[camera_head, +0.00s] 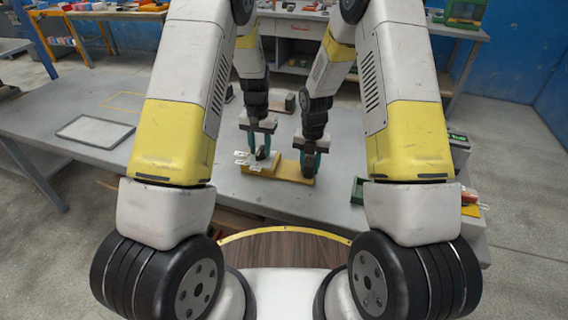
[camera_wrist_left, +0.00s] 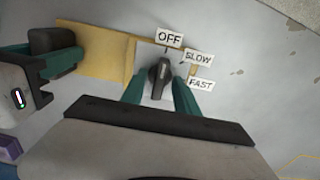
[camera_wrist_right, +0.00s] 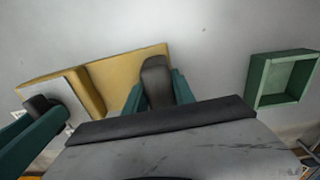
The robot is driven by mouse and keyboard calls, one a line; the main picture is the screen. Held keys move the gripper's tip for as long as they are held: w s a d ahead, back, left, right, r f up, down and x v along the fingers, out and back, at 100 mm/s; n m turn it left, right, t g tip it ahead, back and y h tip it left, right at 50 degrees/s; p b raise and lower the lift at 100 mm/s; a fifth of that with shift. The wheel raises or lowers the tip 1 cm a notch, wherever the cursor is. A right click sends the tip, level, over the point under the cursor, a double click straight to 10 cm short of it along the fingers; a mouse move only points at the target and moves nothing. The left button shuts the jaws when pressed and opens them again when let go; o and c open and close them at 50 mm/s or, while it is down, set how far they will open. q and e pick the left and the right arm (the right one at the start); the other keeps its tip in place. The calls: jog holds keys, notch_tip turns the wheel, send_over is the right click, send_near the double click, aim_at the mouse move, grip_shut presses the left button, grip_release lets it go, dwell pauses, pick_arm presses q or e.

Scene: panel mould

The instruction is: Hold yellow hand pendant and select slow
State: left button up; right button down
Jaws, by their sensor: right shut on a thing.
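The yellow hand pendant (camera_head: 291,176) lies on the grey table. Its pale face has a dark selector knob (camera_wrist_left: 158,80) with tags OFF (camera_wrist_left: 169,39), SLOW (camera_wrist_left: 198,57) and FAST (camera_wrist_left: 201,84). The knob's pointer is towards OFF. My left gripper (camera_wrist_left: 160,88) is open, with a finger on each side of the knob and small gaps visible. My right gripper (camera_wrist_right: 158,90) is shut on the pendant's dark grip block (camera_wrist_right: 156,78) at the other end. The lower parts of knob and grip are partly hidden by the fingers.
A green open box (camera_wrist_right: 262,80) stands on the table to the right of the pendant. A flat framed panel (camera_head: 95,131) lies at the left of the table. The table between panel and pendant is clear.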

pick_arm(q)
grip_shut()
jog(key=shift+m, duration=0.3)
jog(key=m, duration=0.3)
jog(key=shift+m, duration=2.5)
grip_release()
